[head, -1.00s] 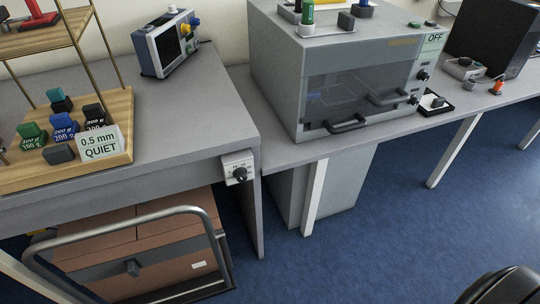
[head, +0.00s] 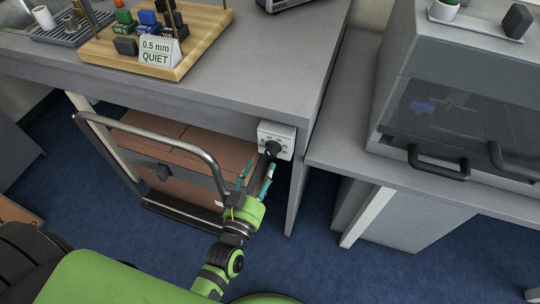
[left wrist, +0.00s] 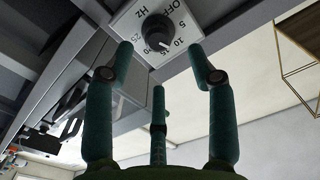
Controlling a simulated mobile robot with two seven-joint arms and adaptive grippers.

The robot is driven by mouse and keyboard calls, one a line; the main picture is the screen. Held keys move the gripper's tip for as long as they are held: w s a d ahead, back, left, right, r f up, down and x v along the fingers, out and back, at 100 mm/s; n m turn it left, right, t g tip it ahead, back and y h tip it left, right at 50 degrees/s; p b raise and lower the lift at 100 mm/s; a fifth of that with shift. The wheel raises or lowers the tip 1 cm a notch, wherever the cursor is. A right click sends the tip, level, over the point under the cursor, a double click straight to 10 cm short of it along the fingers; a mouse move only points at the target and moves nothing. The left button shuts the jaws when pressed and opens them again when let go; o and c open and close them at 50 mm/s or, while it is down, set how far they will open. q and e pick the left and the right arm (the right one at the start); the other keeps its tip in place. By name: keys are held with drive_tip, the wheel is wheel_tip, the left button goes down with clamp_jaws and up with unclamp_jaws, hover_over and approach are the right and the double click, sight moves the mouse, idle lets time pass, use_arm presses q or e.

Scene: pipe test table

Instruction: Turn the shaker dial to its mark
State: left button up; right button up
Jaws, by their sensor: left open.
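The shaker dial (head: 272,148) is a black round knob on a white panel (head: 288,139) fixed to the table's front edge at its right corner. In the left wrist view the dial (left wrist: 158,32) sits on a panel marked OFF, 5, 10, 15 and more, with Hz. Its pale pointer line lies near the 15, but I cannot tell exactly. My left gripper (head: 257,174) is open and empty, just in front of the dial. In the left wrist view its teal fingers (left wrist: 162,78) are spread, with the dial beyond and between the tips, seemingly untouched.
A cart with a metal handle (head: 150,122) and brown boxes (head: 160,140) stands under the table, left of my gripper. A card reading "0.5 mm QUIET" (head: 160,50) stands on a wooden base (head: 100,55) above. A grey hooded machine (head: 410,70) is at the right.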

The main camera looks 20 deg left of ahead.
sight(270, 154)
use_arm(q)
drive_tip(key=w, duration=0.6)
drive_tip(key=shift+w+d, duration=0.1)
drive_tip(key=shift+w, duration=0.15)
clamp_jaws()
